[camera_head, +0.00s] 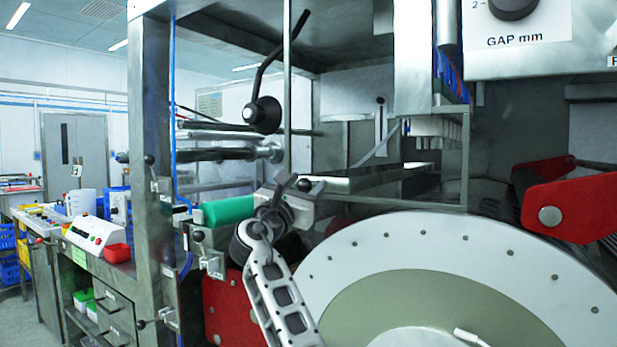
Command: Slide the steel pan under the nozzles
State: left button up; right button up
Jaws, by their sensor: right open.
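The steel pan appears to be the long, shallow metal tray (365,181) in the middle of the machine frame, running back to the right. Its far end is partly hidden by the frame. The nozzles (432,126) are a row of pale tips hanging above and to the right of the pan's near part. My right gripper (290,196) is at the near left end of the pan, with its jaws open. I cannot tell whether it touches the pan. My left gripper is not in view.
A big white drum face (450,240) fills the lower right, with red brackets (575,208) beside it. A steel post (150,120) and a black lever (264,112) stand nearby. A bench with a control box (93,235) is at left.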

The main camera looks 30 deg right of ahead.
jog(key=shift+x, duration=1.05)
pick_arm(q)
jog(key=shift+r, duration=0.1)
